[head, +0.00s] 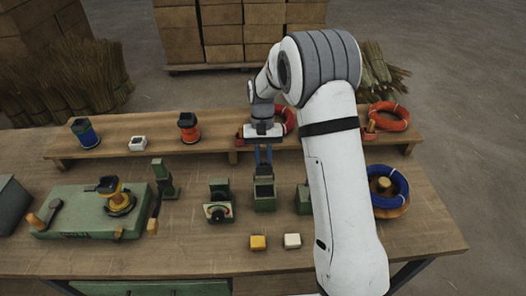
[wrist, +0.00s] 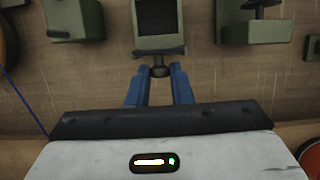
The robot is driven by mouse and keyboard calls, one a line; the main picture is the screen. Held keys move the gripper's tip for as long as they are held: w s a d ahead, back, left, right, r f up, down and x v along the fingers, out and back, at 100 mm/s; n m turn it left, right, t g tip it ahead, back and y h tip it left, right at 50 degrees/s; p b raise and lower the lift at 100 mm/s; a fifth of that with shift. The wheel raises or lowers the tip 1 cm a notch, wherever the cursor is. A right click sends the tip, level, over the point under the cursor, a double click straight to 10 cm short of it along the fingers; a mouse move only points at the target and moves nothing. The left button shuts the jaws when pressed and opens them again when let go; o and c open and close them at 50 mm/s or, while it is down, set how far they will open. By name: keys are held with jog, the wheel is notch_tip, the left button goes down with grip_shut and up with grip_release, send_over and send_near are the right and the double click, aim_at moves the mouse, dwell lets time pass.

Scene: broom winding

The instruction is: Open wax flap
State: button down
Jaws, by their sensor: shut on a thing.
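A small green box (head: 264,203) with a dark opening stands mid-table, and it also shows at the top of the wrist view (wrist: 160,42). I take it to be the wax box. A dark lip with a round knob (wrist: 160,71) sticks out from its near side in the wrist view, toward my gripper. My gripper (head: 263,168) is above and behind the box, pointing down. Its blue fingers (wrist: 160,82) close on the knob, one on each side. The flap's angle is hard to tell.
A green gauge unit (head: 219,211) stands left of the box. A raised shelf (head: 215,147) runs behind. A blue coil (head: 388,187) lies at right, beyond my arm. A green winding machine (head: 90,211) stands left.

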jog(key=shift+w+f+g+p, duration=0.1)
jog(key=shift+w+g+p, duration=0.2)
jog(key=shift+g+p, duration=0.25)
jog(key=c, duration=1.3)
grip_release()
jog(key=shift+b+v, duration=0.7)
jog(key=shift+v, duration=3.15)
jog(key=shift+c, duration=0.3)
